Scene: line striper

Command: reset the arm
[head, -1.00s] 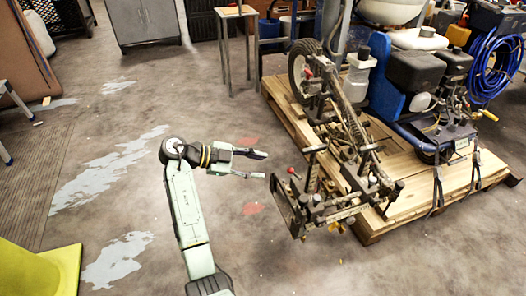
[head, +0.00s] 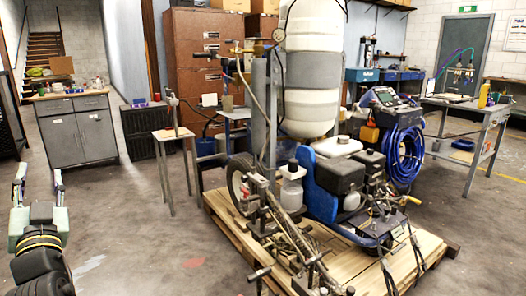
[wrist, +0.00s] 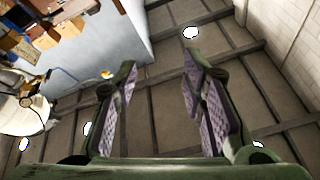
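My gripper (head: 40,182) is at the far left of the head view, raised with its fingers pointing up and away. Its two fingers stand apart with nothing between them. In the wrist view my gripper (wrist: 162,100) also shows open and empty, with the ceiling beyond its fingers. The line striper (head: 335,185) stands on a wooden pallet (head: 228,222) to the right of my arm, apart from it.
A grey cabinet (head: 80,138) stands beyond my gripper, and a small wooden table (head: 172,134) stands right of it. A blue-topped workbench (head: 385,75) is at the back. The floor between my arm and the pallet is clear.

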